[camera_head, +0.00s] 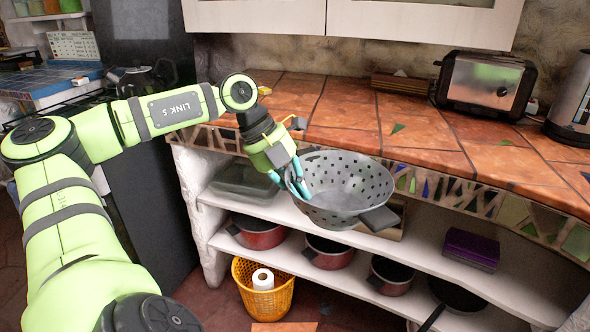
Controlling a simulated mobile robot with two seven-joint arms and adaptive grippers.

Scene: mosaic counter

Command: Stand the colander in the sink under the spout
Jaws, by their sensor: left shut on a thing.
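A grey colander (345,196) with dark holes is in the air in front of the tiled counter's front edge, its open top facing up and slightly toward me. My left gripper (294,178) is shut on the colander's left side, with its teal fingers at the rim there. A dark handle shows on the colander's right front side. No sink or spout shows in this view. My right gripper is not in view.
The orange tiled counter (345,110) is mostly clear; a toaster (484,86) and a kettle (575,105) stand at its right. Open shelves below hold several red pots (329,252) and a purple box (470,249). A yellow basket (264,293) stands on the floor.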

